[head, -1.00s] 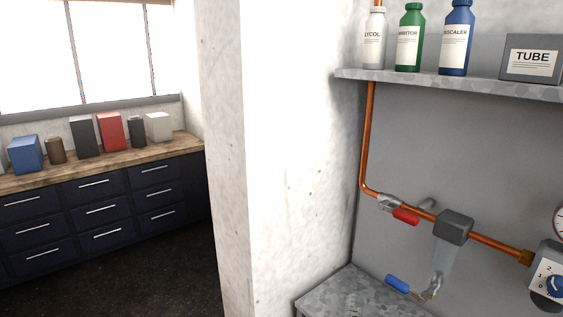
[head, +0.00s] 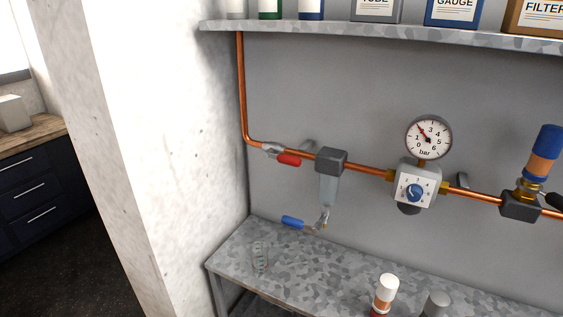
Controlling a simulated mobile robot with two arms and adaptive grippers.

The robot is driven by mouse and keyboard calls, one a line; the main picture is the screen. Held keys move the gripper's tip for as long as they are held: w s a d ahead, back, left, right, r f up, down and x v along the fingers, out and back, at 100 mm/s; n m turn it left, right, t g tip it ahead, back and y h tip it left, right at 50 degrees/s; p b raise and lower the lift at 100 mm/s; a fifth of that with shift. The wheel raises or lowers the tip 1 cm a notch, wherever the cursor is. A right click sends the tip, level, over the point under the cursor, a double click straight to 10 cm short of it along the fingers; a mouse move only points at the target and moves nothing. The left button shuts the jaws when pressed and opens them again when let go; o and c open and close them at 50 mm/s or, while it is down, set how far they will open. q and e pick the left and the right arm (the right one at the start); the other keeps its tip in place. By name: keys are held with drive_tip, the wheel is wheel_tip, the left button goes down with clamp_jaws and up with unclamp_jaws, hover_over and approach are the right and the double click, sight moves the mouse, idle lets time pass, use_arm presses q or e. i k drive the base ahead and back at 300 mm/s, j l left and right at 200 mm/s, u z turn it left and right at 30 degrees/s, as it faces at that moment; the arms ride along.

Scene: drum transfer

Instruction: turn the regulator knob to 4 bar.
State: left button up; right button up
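The regulator (head: 432,176) is a pale block on the copper pipe in the head view, right of centre. Its blue knob (head: 414,193) sits on a white face with numbers around it; the exact mark it points to is too small to read. Above it a round white pressure gauge (head: 429,137) marked "bar" has a red needle pointing up and left, at roughly 2. Neither of my grippers is in view, and nothing touches the knob.
A red-handled valve (head: 288,159) and a grey filter (head: 331,161) sit left on the pipe; a blue-handled drain (head: 293,222) hangs below. A blue-and-orange cylinder (head: 543,155) stands right. The shelf (head: 380,35) is above; the metal bench (head: 300,270) holds a white-capped bottle (head: 386,290).

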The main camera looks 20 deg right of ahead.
sight(414, 192)
drive_tip(key=z, duration=1.65)
